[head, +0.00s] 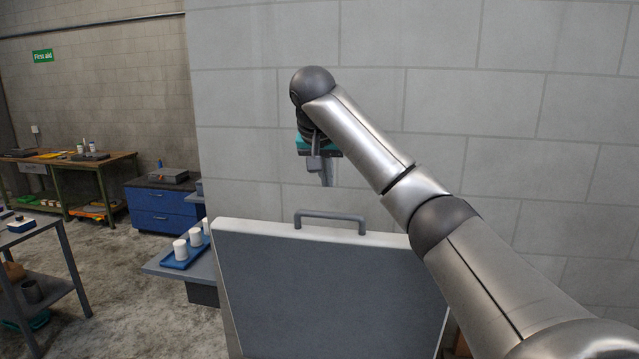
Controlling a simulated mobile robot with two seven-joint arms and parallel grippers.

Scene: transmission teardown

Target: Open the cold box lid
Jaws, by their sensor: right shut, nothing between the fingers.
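The cold box lid (325,285) stands raised, close to upright, as a large dark grey panel with a pale rim along its top. A grey bar handle (330,216) sticks up from its top edge. My right gripper (327,180) points down above the handle and is apart from it, with a visible gap between. Its fingers are shut and empty, and they look small and partly hidden by my wrist. The body of the cold box is out of view below the lid. My left gripper is not in view.
A pale block wall (540,140) rises behind the lid. A grey bench with a blue tray (183,256) of white cups stands left of the lid. A blue cabinet (160,208), a workbench (100,165) and a grey cart (40,245) are farther left, with open floor between.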

